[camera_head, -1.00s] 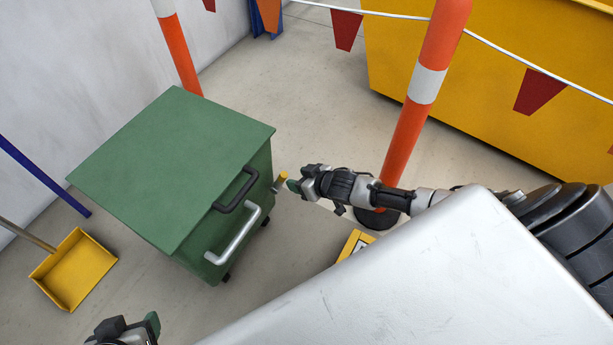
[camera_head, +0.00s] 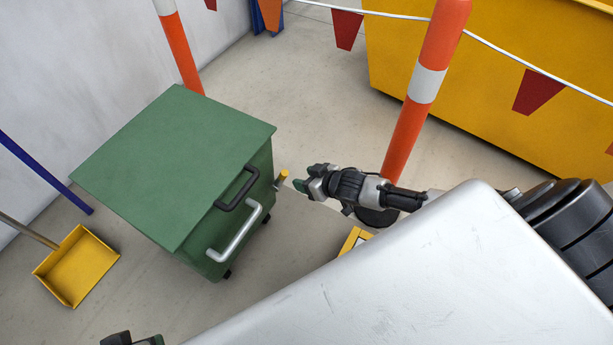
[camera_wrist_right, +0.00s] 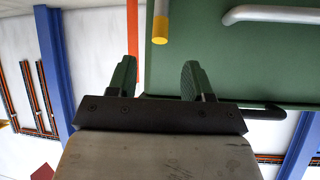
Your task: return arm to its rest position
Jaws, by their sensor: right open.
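My right gripper (camera_head: 301,186) is open and empty, beside the green cabinet's right side in the head view. In the right wrist view its two green-padded fingers (camera_wrist_right: 156,78) stand apart with nothing between them. A yellow-tipped grey rod (camera_head: 281,179) sits between this gripper and the cabinet, apart from the fingers; it also shows in the right wrist view (camera_wrist_right: 160,30). My left gripper (camera_head: 131,340) shows only as a small piece at the bottom edge of the head view, too little to judge its jaws.
The green cabinet (camera_head: 170,160) has a black handle (camera_head: 238,188) and a silver handle (camera_head: 236,235). An orange-white post (camera_head: 415,110) stands behind my right arm. A yellow dustpan (camera_head: 77,266) lies at left. A yellow container (camera_head: 500,90) fills the back right.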

